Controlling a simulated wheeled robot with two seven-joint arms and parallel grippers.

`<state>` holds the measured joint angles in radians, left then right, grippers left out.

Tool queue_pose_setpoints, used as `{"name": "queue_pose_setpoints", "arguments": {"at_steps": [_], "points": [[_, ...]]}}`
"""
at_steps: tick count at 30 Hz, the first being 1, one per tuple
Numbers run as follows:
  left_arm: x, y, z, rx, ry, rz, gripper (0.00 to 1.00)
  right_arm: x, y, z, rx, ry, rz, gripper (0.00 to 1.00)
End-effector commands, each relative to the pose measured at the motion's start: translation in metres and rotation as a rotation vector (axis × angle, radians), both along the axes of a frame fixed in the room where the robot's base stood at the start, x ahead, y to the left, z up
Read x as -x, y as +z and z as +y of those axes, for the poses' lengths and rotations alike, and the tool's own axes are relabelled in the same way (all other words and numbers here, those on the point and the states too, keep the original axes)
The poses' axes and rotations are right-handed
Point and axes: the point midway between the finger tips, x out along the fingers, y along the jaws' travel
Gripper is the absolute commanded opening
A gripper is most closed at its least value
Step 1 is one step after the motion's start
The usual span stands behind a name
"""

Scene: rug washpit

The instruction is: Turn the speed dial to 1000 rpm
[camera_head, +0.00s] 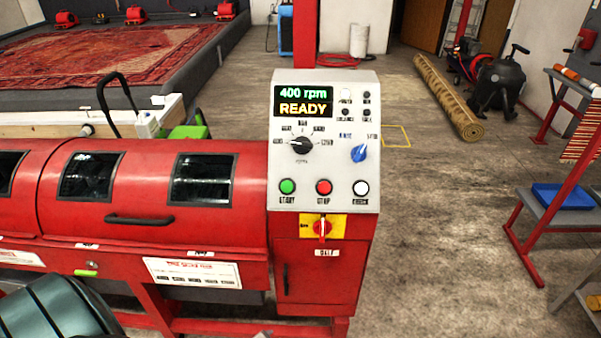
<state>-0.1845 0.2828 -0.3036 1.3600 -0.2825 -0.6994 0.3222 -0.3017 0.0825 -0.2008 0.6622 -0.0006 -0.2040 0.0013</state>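The speed dial (302,146) is a black round knob on the light grey control panel (278,170). Its pale pointer mark seems to face left; the small speed labels around it are hard to read. The display (303,101) above it reads "400 rpm" in green and "READY" in yellow. A blue knob (359,153) sits to the dial's right. Below are a green button (287,186), a red button (323,187) and a white button (361,188). Neither of my grippers shows in this view.
The panel tops a red cabinet (300,290) with a red rotary switch on a yellow plate (322,227). The long red machine (130,190) extends left. A rolled rug (448,98) lies behind right. Floor right of the cabinet is clear up to a red-framed rack (550,150).

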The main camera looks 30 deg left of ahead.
Motion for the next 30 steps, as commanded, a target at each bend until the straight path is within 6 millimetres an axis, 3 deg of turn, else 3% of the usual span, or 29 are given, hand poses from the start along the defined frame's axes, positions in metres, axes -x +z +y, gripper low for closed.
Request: {"name": "queue_pose_setpoints", "arguments": {"at_steps": [1, 4, 8, 11, 12, 18, 24, 27, 30], "points": [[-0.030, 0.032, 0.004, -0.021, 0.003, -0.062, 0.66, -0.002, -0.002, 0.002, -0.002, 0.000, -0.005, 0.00], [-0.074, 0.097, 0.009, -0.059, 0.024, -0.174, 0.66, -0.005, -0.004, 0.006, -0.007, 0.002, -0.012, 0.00], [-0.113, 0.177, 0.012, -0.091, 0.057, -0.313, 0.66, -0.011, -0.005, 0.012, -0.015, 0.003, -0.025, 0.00], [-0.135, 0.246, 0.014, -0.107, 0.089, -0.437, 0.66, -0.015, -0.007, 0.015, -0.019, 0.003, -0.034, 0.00], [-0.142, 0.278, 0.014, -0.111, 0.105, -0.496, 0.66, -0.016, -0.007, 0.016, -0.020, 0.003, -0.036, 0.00], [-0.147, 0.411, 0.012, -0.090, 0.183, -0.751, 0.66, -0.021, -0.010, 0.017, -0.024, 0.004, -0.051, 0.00], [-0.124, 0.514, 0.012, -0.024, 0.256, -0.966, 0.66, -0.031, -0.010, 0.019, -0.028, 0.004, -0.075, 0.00], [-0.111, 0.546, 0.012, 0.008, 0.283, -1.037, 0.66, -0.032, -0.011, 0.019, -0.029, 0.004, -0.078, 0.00], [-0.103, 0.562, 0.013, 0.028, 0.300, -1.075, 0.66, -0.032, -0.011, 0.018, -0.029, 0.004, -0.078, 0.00]]}}
